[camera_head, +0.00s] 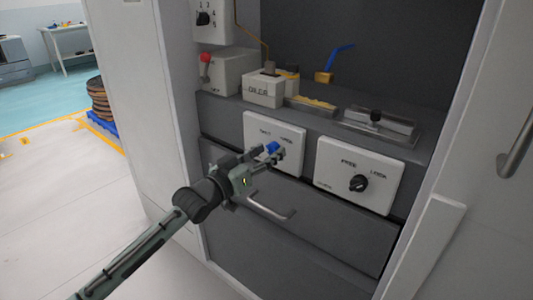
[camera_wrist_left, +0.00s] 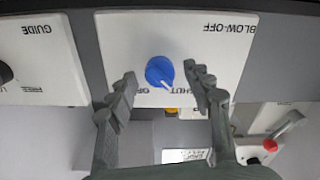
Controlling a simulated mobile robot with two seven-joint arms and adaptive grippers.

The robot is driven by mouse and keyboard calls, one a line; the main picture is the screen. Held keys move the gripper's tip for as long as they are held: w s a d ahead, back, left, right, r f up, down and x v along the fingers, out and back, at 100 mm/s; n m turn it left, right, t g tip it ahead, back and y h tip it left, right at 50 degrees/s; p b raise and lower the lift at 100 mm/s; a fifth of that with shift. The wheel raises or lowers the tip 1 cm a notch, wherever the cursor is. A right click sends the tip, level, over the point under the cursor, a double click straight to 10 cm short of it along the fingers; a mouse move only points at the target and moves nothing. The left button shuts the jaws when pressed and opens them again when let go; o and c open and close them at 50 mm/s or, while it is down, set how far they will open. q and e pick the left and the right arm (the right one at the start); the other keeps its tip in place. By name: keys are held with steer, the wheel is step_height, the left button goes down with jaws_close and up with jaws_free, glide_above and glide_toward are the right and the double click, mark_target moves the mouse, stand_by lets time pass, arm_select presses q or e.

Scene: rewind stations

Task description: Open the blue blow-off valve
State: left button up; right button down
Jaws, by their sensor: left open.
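The blue blow-off valve knob (camera_wrist_left: 159,71) sits on a white panel (camera_wrist_left: 222,60) marked BLOW-OFF, which appears upside down in the left wrist view. Its pale pointer mark points towards the SHUT label. The label beside it is partly unreadable. In the head view the blue knob (camera_head: 272,147) shows just beyond my left gripper (camera_head: 266,158). In the wrist view my left gripper (camera_wrist_left: 160,95) is open, with one finger on each side of the knob and a gap to it on both sides. My right gripper is in neither view.
A white GUIDE panel with a black knob (camera_head: 357,183) is beside the blow-off panel. A drawer handle (camera_head: 270,208) lies below. Above are an OILER box (camera_head: 263,89), a red-knobbed lever (camera_head: 206,58) and a blue-handled lever (camera_head: 341,53). A cabinet wall stands left.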

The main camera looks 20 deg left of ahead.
arm_select(q)
steer(key=shift+c, duration=0.6)
steer(key=c, duration=1)
steer(key=shift+c, duration=0.2)
